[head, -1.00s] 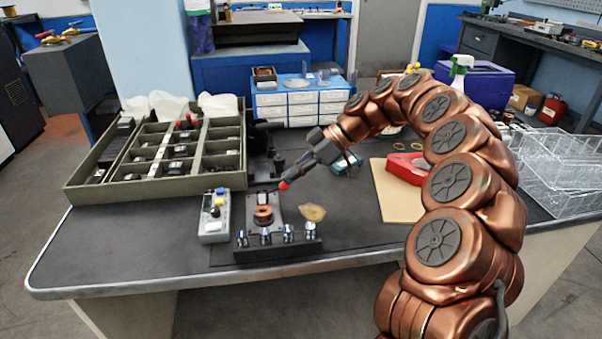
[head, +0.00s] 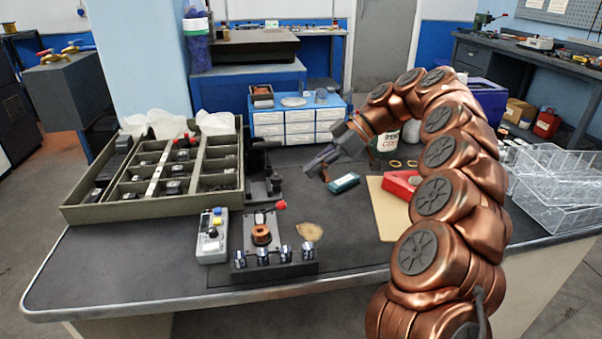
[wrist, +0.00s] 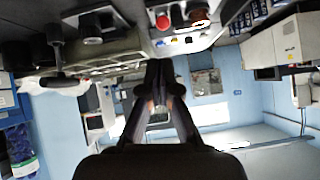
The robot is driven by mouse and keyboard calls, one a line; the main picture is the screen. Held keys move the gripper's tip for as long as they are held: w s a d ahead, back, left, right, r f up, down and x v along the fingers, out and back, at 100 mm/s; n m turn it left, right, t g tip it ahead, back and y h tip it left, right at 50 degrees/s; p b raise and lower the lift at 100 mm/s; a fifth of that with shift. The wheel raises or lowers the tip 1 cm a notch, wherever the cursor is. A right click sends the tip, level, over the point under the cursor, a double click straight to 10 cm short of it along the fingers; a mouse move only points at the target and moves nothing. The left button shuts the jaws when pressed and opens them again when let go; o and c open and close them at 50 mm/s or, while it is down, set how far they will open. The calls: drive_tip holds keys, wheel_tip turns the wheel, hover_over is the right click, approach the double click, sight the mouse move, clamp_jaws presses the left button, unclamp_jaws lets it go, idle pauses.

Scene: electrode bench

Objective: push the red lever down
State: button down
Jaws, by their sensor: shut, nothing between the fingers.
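The red lever's ball knob (head: 281,205) stands at the back right of a small bench fixture (head: 275,268), beside a copper coil (head: 261,235). Its short arm is hard to make out, and I cannot tell its exact tilt. My gripper (head: 312,168) is shut and empty, above the bench, behind and to the right of the knob and apart from it. In the wrist view, the closed fingers (wrist: 160,68) point toward the top of the picture. The red knob (wrist: 163,22) shows beyond their tips.
A grey meter (head: 213,238) lies left of the fixture. A compartment tray (head: 85,213) stands at the back left, with a dark stand (head: 262,178) beside it. A teal box (head: 345,182) and a red object (head: 402,185) lie to the right. The front bench strip is clear.

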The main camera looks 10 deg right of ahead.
drive_tip(key=shift+d+r+p, duration=0.3)
drive_tip(key=shift+d+p, duration=0.1)
drive_tip(key=shift+d, duration=0.45)
drive_tip(key=shift+d+r+p, duration=0.25)
drive_tip(key=shift+d+p, duration=0.1)
drive_tip(key=shift+d, duration=0.45)
drive_tip(key=s+a+m+g+h, duration=0.1)
drive_tip(key=s+a+m+h, duration=0.15)
drive_tip(key=s+a, duration=0.45)
drive_tip(key=s+a+m+g+h, duration=0.15)
drive_tip(key=s+m, duration=0.25)
drive_tip(key=s, duration=0.8)
drive_tip(key=s+d+f+m+h, duration=0.2)
drive_tip(key=s+d+f+m, duration=0.15)
drive_tip(key=s, duration=0.35)
drive_tip(key=s+d+f+m+h, duration=0.2)
drive_tip(key=s+d+f+m, duration=0.1)
drive_tip(key=s+f, duration=0.3)
drive_tip(key=s+d+f+m+h, duration=0.2)
drive_tip(key=s+d+f+m, duration=0.15)
drive_tip(key=s, duration=0.55)
wheel_tip(320, 180, up, 22)
drive_tip(key=a+t+p, duration=0.1)
drive_tip(key=p, duration=1.9)
drive_tip(key=shift+f, duration=0.2)
